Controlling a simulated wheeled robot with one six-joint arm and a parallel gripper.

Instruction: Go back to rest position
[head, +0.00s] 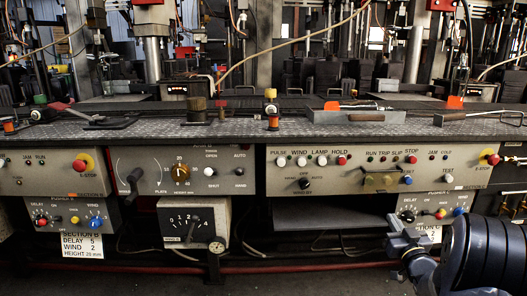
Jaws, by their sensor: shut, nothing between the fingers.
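My arm comes in at the lower right corner, with a dark ribbed section nearest the camera. My gripper (404,240), grey-blue, is at the left end of this visible part. It is shut and empty, low in front of the right control panel and apart from the bench top. Its fingertips are small and partly lost against the dark background.
A long control bench (240,126) crosses the view, with a left panel (140,172) and a right panel (350,168) of knobs and buttons. A grey tray (340,117) and small tools lie on top. A dial box (193,222) hangs below. Machine columns stand behind.

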